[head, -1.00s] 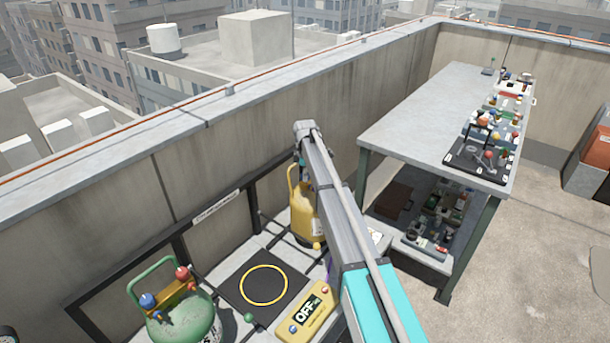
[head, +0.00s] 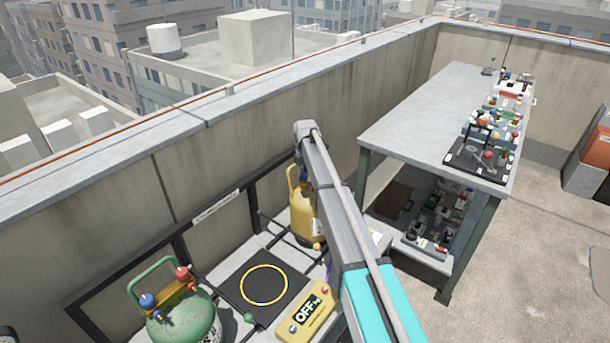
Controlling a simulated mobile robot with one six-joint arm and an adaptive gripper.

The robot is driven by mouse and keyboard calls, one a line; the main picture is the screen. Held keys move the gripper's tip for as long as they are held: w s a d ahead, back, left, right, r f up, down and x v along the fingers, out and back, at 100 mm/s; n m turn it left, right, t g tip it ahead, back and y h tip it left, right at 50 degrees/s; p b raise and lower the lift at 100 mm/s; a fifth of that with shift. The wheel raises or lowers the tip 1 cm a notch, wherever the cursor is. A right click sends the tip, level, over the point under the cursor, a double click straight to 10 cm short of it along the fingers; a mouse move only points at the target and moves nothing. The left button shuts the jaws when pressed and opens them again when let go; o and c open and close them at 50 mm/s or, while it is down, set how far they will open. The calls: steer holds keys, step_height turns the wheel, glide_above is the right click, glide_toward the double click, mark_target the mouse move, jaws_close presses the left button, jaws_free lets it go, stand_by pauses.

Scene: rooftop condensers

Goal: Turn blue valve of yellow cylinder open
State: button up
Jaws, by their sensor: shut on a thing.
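The yellow cylinder (head: 302,222) stands upright on the low platform against the parapet wall. It has a yellow handle loop (head: 292,178) at its upper left. My arm crosses in front of its right side and top. A small bluish patch shows beside the arm near the cylinder's top, too small to tell whether it is the blue valve. My gripper is hidden behind my arm link.
A green cylinder (head: 182,320) with blue and red knobs stands at lower left. A grey table (head: 420,115) with several fittings stands right.

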stand_by(0.3)
steer(key=o, duration=1.2)
steer(key=shift+c, duration=0.2)
steer(key=shift+m, duration=0.4)
